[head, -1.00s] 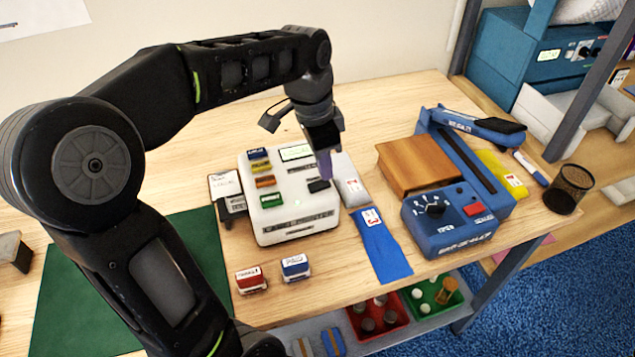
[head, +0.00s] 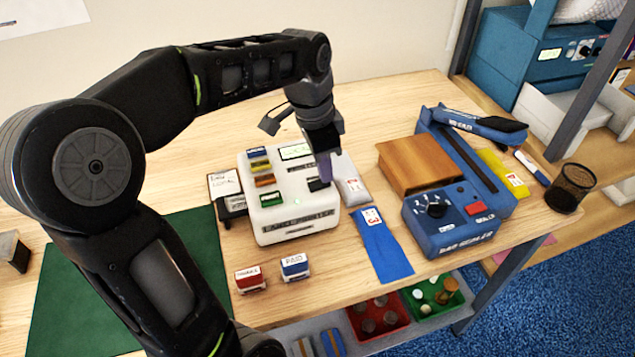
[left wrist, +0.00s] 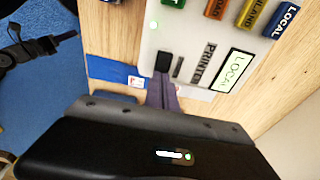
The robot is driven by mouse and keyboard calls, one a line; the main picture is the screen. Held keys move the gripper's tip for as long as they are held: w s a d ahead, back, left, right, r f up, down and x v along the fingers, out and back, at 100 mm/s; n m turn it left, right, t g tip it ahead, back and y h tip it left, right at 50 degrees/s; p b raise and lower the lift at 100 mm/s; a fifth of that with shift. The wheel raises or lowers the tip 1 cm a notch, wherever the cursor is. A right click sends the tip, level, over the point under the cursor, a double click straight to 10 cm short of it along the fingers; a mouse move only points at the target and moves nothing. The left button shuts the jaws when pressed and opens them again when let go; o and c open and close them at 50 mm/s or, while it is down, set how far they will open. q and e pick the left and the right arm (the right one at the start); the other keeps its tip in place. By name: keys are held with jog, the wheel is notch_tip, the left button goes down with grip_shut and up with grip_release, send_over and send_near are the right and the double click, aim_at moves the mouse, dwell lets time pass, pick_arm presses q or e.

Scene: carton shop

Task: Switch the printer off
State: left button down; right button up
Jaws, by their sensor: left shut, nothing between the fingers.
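The white label printer (head: 285,222) stands on the wooden bench, with coloured buttons and a lit display (head: 296,152) on top. The display reads LOCAL in the left wrist view (left wrist: 236,70). A black switch (left wrist: 162,62) sits on its top face, and a small green light (left wrist: 155,24) glows there. My left gripper (head: 325,179) is shut and empty, pointing down at the switch. In the left wrist view its fingertips (left wrist: 162,84) are right beside the switch; I cannot tell if they touch. The gripper partly hides the switch in the head view. My right gripper is not in view.
A blue bag sealer (head: 445,235) and a brown box (head: 415,165) stand right of the printer. A blue pouch (head: 385,250) lies in front of the sealer's left side. Two stamps (head: 250,279) stand in front of the printer, beside a green mat (head: 100,310).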

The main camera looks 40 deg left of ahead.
pick_arm(q)
jog(key=shift+f, duration=0.4)
jog(key=shift+r+p, duration=2.6)
jog(key=shift+r, duration=0.95)
